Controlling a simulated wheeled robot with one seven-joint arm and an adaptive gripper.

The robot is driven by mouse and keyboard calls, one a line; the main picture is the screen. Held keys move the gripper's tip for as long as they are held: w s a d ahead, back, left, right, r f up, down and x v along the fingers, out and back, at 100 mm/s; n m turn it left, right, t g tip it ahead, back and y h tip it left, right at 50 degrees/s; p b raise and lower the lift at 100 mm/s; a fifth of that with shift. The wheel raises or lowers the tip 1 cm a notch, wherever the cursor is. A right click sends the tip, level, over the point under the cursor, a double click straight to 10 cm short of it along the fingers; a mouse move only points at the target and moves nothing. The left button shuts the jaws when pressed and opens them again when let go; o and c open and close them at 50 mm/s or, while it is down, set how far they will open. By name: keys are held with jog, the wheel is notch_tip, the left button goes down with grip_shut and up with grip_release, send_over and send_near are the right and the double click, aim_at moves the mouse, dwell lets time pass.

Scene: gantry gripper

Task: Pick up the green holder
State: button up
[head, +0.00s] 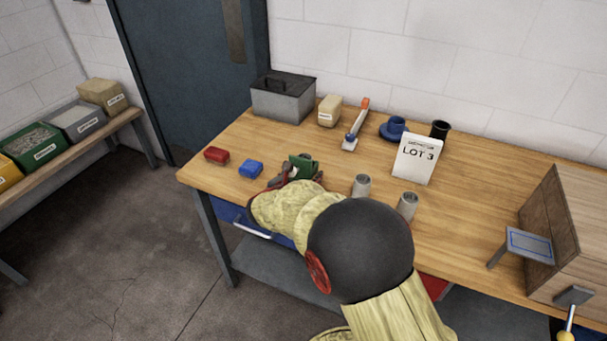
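The green holder (304,165) stands on the wooden workbench (470,215), near its front edge and left of the middle. My gripper (291,173) is right at the green holder, with its dark fingers at the holder's near left side. My tan-sleeved arm comes in from the lower right and covers the near side of the holder. Whether the fingers touch the holder or are closed on it cannot be told.
A red block (216,155) and a blue block (251,169) lie left of the holder. Two grey cylinders (361,186) stand to its right, close to my arm. A LOT 3 sign (417,160) and a grey box (283,98) stand farther back.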

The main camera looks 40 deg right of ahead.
jog(key=c, duration=1)
jog(key=shift+r, duration=0.15)
